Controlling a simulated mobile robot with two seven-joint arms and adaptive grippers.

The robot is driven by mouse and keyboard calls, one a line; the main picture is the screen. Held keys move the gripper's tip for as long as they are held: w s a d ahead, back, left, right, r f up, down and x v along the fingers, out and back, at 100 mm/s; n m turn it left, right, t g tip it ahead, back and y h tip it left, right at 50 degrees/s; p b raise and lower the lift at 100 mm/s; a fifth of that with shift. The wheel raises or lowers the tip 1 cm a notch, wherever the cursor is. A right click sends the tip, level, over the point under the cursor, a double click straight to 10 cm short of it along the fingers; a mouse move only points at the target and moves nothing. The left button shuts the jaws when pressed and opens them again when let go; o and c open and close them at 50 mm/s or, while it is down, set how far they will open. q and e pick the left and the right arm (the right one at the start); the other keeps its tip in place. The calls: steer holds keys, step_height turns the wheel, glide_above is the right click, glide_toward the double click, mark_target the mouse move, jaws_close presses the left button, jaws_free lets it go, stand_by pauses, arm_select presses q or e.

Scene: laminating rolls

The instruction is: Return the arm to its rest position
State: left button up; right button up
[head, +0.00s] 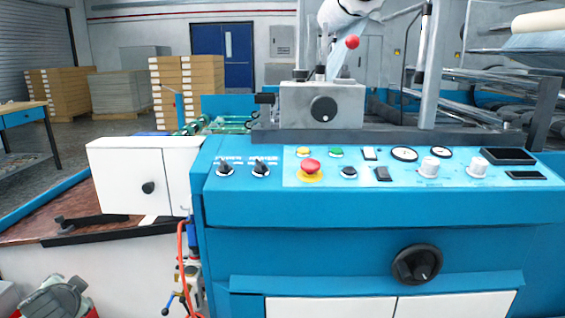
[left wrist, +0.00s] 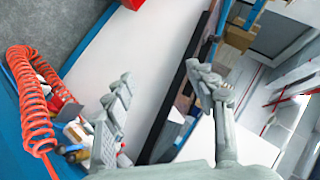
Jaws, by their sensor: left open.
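My left gripper (left wrist: 160,82) shows in the left wrist view with its two grey fingers spread apart and nothing between them. Behind the fingers is a white panel (left wrist: 148,50) with a dark edge. In the head view, a grey, rounded part that looks like my left arm shows at the lower left corner, low beside the blue machine (head: 330,262). The fingers cannot be made out there. My right gripper is in neither view.
A coiled orange hose (left wrist: 32,95) hangs left of the fingers in the left wrist view. In the head view, a white box (head: 122,180) juts from the machine's left side. The control panel has a red button (head: 310,167). Stacked boards (head: 183,90) stand behind.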

arm_select(q)
steer(key=s+a+f+m+g, duration=0.15)
steer(key=s+a+f, duration=0.25)
steer(key=s+f, duration=0.4)
steer(key=s+a+f+m+g, duration=0.1)
steer(key=s+a+f+g, duration=0.1)
steer(key=s+a+f, duration=0.35)
steer(key=s+d+f+n+h, duration=0.1)
steer(key=s+d+f+h, duration=0.1)
steer(key=d+f, duration=0.3)
steer(key=s+d+f+n+g+h, duration=0.1)
steer(key=s+d+f, duration=0.3)
steer(key=d, duration=1)
steer(key=s+d+f+n+g+h, duration=0.1)
steer(key=s+d+f+n+h, duration=0.1)
steer(key=d+f, duration=0.4)
steer(key=s+d+n, duration=0.1)
steer(key=d, duration=0.2)
steer(key=shift+s+d+f+h, duration=0.25)
steer(key=shift+d+f+h, duration=0.05)
steer(key=shift+d+f, duration=0.1)
